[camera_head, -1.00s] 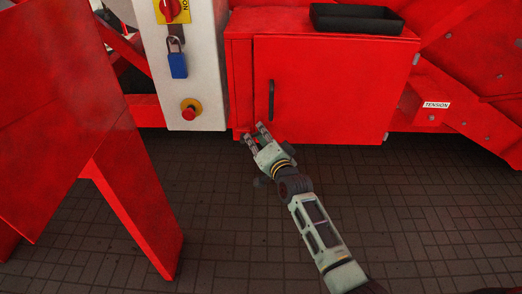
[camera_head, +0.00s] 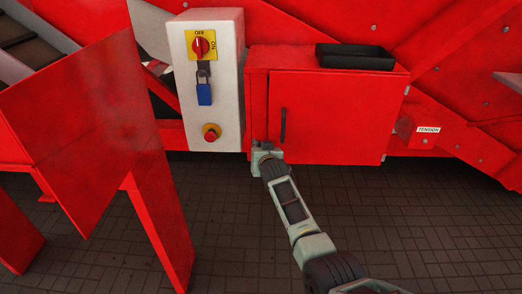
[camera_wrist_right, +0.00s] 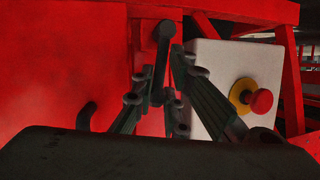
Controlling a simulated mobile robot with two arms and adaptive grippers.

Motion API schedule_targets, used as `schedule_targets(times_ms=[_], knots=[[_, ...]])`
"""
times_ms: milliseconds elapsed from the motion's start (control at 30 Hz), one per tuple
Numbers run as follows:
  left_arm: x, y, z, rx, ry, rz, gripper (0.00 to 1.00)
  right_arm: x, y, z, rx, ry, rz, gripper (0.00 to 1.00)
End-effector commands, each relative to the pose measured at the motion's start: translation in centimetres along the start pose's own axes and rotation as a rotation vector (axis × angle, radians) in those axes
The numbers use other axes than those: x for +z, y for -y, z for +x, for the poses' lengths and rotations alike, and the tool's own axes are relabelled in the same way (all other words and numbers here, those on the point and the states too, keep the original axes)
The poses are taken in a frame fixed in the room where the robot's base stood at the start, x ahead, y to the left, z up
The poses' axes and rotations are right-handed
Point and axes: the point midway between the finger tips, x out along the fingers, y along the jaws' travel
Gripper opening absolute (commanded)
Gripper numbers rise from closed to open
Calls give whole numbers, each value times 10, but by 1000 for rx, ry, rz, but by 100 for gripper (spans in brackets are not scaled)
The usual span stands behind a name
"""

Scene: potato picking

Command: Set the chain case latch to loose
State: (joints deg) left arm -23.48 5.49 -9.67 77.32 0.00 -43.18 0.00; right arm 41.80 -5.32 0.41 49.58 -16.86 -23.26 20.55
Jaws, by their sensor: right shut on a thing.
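The red chain case (camera_head: 340,118) has a door with a dark vertical handle (camera_head: 283,125), and the door looks closed. My right gripper (camera_head: 262,150) is at the lower left corner of the case, beside the door edge. In the right wrist view my right gripper (camera_wrist_right: 161,80) is shut on a small dark latch lever (camera_wrist_right: 163,40) on the red case, with a finger on each side. The wrist view also shows the door handle (camera_wrist_right: 87,117) to the left. In the head view my gripper hides the latch. My left gripper is not in view.
A white control box (camera_head: 228,100) stands left of the case, with a red switch (camera_head: 201,46), a blue padlock (camera_head: 205,93) and a red stop button (camera_head: 210,134). A black tray (camera_head: 355,62) sits on the case. Red machine legs stand at left. The floor in front is clear.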

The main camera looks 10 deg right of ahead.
Motion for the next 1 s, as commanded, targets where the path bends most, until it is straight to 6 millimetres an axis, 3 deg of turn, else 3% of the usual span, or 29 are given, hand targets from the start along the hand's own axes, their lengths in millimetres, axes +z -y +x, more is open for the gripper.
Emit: schedule_targets(times_ms=[300,800,833,1000], knots=[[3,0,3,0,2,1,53,-5,2,0,37,11,-92,0],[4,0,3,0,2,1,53,-6,2,0,42,12,-105,0],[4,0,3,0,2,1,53,-6,2,0,42,12,-105,15],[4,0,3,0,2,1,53,-5,2,0,43,15,-105,28]])
